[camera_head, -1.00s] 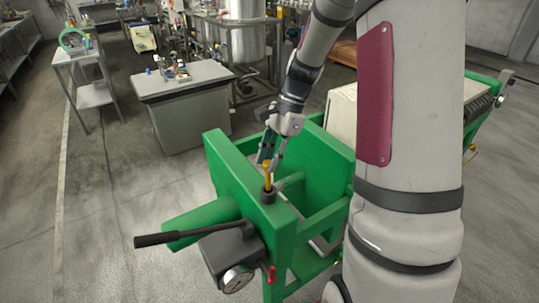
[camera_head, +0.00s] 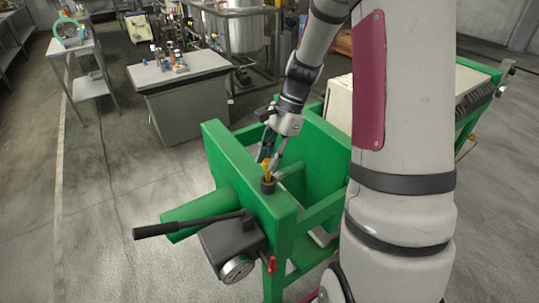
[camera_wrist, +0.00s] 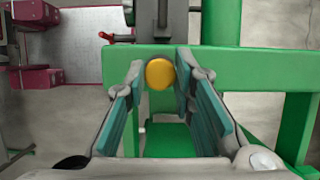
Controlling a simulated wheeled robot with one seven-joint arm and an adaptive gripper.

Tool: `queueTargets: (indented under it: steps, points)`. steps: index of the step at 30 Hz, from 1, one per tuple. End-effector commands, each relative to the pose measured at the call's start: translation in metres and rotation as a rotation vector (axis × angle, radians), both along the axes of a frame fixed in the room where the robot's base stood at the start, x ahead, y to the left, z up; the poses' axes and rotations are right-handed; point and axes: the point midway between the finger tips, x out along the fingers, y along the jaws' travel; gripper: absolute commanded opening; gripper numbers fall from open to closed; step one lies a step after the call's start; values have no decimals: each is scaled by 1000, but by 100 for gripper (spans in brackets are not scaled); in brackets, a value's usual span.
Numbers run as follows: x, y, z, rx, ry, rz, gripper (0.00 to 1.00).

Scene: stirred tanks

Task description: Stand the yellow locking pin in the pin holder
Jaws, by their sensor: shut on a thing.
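The yellow locking pin (camera_head: 266,169) is between my gripper's fingertips, and its lower end meets the opening of the pin holder. I cannot tell how deep it sits. The pin holder (camera_head: 268,187) is a short dark cup on top of the green machine frame. My gripper (camera_head: 267,160) points down just above the holder and is shut on the pin. In the wrist view the pin's round yellow head (camera_wrist: 160,74) shows between the fingertips, and the holder is hidden there.
The green frame (camera_head: 238,167) carries a black-handled lever (camera_head: 185,225), a round gauge (camera_head: 236,269) and a small red handle (camera_head: 272,265). A grey table (camera_head: 178,88) with small items stands farther back. Open floor lies on the left.

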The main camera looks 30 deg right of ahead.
Motion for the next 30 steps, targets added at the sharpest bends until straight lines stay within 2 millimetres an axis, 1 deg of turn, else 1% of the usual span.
queueTargets:
  steps: [10, 11, 12, 13, 23, 26, 29, 30]
  points:
    - [0, 0, -1, 0, 0, 0, 0]
    - [0, 0, -1, 0, 0, 0, 30]
    - [0, 0, -1, 0, 0, 0, 39]
    - [0, 0, -1, 0, 0, 0, 46]
    - [0, -1, 0, -1, -1, 0, 47]
    - [1, -3, 6, -2, -3, 0, 47]
    - [1, -9, 18, -3, -4, -2, 47]
    - [1, -11, 25, -3, -4, -1, 47]
